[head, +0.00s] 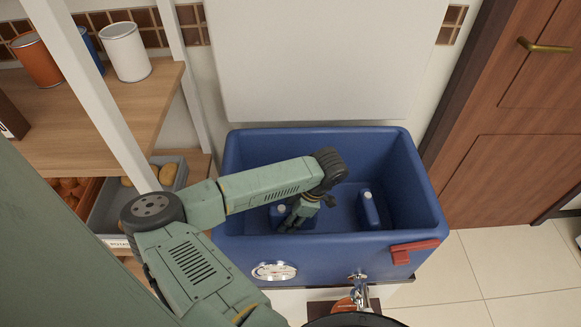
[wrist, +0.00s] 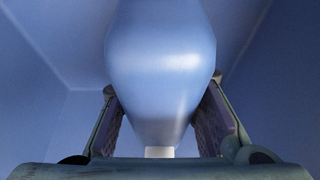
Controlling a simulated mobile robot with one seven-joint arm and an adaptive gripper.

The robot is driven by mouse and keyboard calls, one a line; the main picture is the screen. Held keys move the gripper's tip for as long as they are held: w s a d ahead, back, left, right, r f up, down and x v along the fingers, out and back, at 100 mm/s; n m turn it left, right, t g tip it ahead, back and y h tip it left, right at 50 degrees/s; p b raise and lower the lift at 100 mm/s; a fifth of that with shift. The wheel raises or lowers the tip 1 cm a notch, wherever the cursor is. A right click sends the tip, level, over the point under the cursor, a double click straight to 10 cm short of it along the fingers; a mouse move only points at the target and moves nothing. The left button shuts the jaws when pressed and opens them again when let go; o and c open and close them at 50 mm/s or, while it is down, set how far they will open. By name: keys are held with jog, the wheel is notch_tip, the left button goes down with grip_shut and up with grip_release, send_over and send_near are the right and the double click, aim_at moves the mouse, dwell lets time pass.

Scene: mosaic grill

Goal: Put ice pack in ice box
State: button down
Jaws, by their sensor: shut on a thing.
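The ice box (head: 253,237) is a blue open-topped chest in the head view, with a red handle and a tap on its front. My arm reaches into it, and my gripper (head: 297,222) is low inside, left of the middle. In the wrist view my gripper (wrist: 160,128) is shut on a blue ice pack (wrist: 160,60), one finger on each side. That ice pack also shows partly in the head view (head: 278,211), behind the fingers. A second blue ice pack (head: 370,208) with a pale cap stands inside the box to the right. Whether the held pack touches the floor is unclear.
A wooden shelf (head: 95,110) with cans (head: 125,52) and crates of produce stands at the left. A white panel (head: 330,60) rises behind the box. A brown door (head: 520,140) is at the right, and tiled floor lies open at the lower right.

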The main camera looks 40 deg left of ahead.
notch_tip(320, 180, down, 3)
jog(key=shift+f+p, duration=0.2)
jog(key=shift+p, duration=0.25)
jog(key=shift+f, duration=0.15)
jog(key=shift+f, duration=0.1)
jog(key=shift+f+b, duration=0.1)
jog(key=shift+b, duration=0.2)
jog(key=c, duration=1.2)
grip_release()
jog(key=shift+r+p, duration=0.25)
jog(key=shift+p, duration=0.05)
jog(key=b+v, duration=0.3)
jog(key=v, duration=0.9)
jog(key=shift+b, duration=0.4)
